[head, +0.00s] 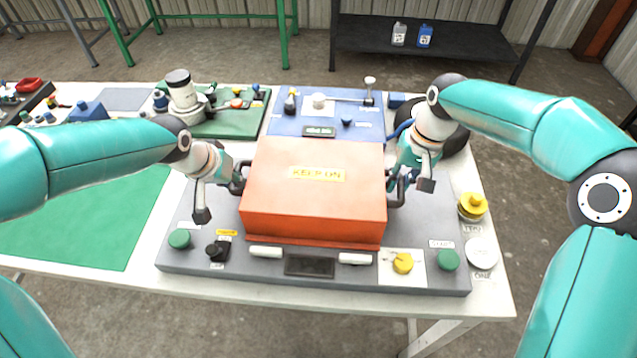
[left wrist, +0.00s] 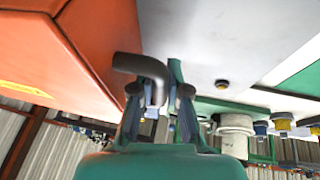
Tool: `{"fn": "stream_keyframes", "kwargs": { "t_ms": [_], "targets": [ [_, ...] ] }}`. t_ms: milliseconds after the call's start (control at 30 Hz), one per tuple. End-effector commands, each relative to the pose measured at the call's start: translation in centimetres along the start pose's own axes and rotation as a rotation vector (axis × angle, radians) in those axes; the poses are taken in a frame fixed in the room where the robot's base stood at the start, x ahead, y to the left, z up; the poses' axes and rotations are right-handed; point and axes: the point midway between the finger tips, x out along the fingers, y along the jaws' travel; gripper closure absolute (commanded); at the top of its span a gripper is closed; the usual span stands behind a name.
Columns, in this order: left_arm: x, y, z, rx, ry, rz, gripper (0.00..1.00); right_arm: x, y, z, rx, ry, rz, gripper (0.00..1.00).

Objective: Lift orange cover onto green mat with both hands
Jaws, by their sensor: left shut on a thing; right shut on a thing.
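The orange cover (head: 315,190) is a box with a yellow label on top. It sits on the grey control panel (head: 440,225) in the middle of the table; I cannot tell whether it is slightly raised. My left gripper (head: 238,180) is shut on the black handle at the cover's left side. The left wrist view shows this bent handle (left wrist: 140,66) between the fingers (left wrist: 152,95), beside the orange cover (left wrist: 75,45). My right gripper (head: 398,185) is shut on the handle at the cover's right side, partly hidden by the wrist. The green mat (head: 90,225) lies flat and bare at the left of the table.
The panel's front carries a green button (head: 180,239), a black knob (head: 217,250) and a yellow switch (head: 403,263). A yellow knob (head: 473,205) stands at the right. Behind are a blue board (head: 290,125) and a green board (head: 225,125) with fittings.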

Motion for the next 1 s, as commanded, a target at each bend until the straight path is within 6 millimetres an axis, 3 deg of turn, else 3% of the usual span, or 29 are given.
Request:
{"fn": "stream_keyframes", "kwargs": {
  "t_ms": [367, 1000],
  "targets": [
    [-2.3, 0.3, -1.0, 0.001, 0.002, -0.002, 1.0, -2.5, -0.3, -0.1, 0.003, 0.004, 0.001, 1.0],
    [-8.9, 1.6, -3.7, 0.001, 0.001, -0.002, 1.0, -9.7, -1.5, -0.1, 0.003, 0.005, 0.002, 1.0]
  ]
}}
